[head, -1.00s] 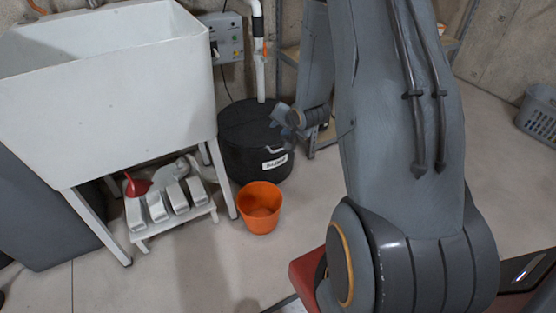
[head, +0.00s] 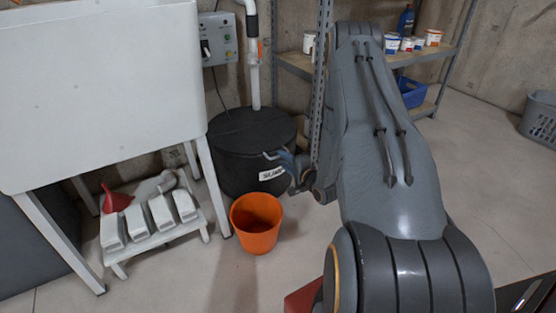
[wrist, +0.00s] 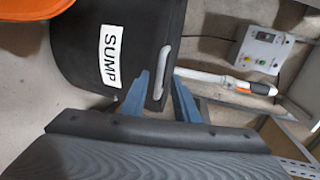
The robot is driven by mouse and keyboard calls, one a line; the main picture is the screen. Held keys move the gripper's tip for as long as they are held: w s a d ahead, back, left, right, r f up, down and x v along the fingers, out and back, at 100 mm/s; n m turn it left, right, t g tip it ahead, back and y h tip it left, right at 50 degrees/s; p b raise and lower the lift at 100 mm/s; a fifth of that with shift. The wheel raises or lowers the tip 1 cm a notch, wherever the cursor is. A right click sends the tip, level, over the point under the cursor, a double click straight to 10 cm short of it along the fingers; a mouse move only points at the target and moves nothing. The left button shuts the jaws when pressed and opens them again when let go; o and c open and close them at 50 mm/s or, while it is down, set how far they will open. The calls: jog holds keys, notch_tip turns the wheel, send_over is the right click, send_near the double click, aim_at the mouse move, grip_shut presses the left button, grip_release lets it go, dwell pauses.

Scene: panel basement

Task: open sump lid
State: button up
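The black round sump (head: 235,170) stands on the floor beside the white pipe, with its flat black lid (head: 245,125) down on it. A pale handle (head: 271,155) sits at the front edge of the lid, above the white label (head: 272,174). In the wrist view the label reads SUMP (wrist: 109,56) and the grey handle (wrist: 163,68) shows beyond it. My gripper (head: 285,158) is at the front right of the sump. In the wrist view its blue fingers (wrist: 160,76) are apart, with the handle's near end between them. I cannot tell whether they touch it.
An orange bucket (head: 257,223) stands just in front of the sump. A white sink (head: 100,95) and a low rack (head: 155,228) are at left. A control box (head: 218,39) hangs behind. A metal shelf (head: 295,62) stands right of the sump.

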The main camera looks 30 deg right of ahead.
jog(key=shift+b+x, duration=0.75)
jog(key=shift+x, duration=1.55)
grip_shut()
